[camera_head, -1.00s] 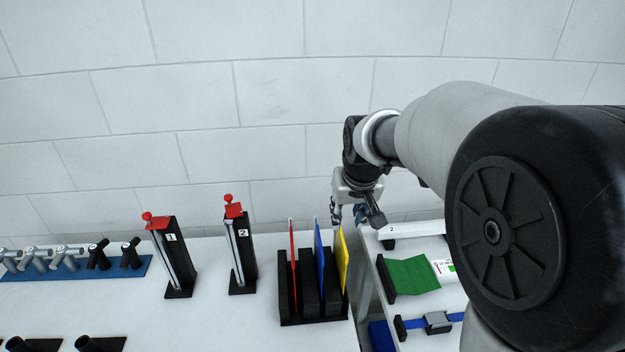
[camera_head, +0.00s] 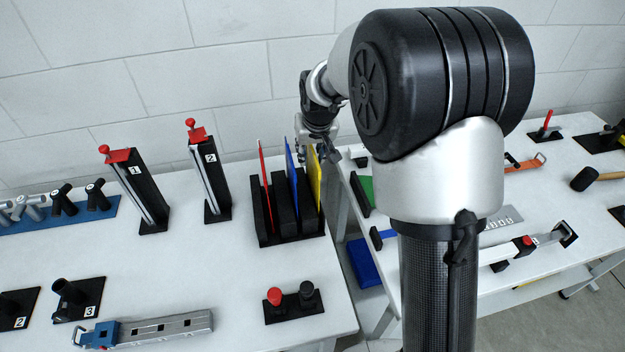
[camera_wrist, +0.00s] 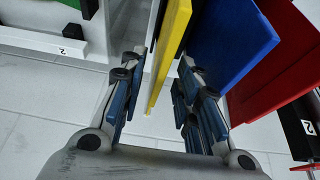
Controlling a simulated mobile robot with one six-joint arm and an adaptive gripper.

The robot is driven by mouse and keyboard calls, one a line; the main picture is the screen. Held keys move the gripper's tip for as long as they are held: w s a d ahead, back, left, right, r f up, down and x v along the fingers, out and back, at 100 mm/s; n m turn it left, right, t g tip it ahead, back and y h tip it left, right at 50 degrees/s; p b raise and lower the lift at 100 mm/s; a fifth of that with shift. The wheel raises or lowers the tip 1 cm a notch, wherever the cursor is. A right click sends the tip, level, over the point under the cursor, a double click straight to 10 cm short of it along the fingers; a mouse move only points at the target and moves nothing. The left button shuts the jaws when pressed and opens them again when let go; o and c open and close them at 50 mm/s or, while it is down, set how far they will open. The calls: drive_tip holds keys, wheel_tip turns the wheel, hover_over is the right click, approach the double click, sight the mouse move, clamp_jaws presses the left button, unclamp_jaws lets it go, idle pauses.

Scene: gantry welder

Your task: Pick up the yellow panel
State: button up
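The yellow panel (camera_head: 315,178) stands upright in the right-hand slot of a black rack (camera_head: 262,241), beside the blue panel (camera_head: 291,165) and the red panel (camera_head: 266,175). My gripper (camera_head: 318,152) is at the upper part of the yellow panel, partly hidden by its own links. In the wrist view my gripper (camera_wrist: 159,72) is open, with a blue-padded finger on each side of the yellow panel (camera_wrist: 172,48). Gaps show between the fingers and the panel. The right finger is close to the blue panel (camera_wrist: 232,42); I cannot tell whether they touch.
Two black stands with red tops, labelled 1 (camera_head: 140,188) and 2 (camera_head: 210,180), stand left of the rack. The wall (camera_head: 110,85) is close behind. A second table with a green piece (camera_head: 367,187) lies to the right, across a gap. My arm hides part of it.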

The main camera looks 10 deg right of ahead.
sight(313, 179)
drive_tip(key=b+x, duration=0.1)
drive_tip(key=x, duration=0.3)
drive_tip(key=shift+d+f, duration=0.1)
drive_tip(key=shift+f, duration=0.2)
drive_tip(key=shift+c, duration=0.4)
clamp_jaws()
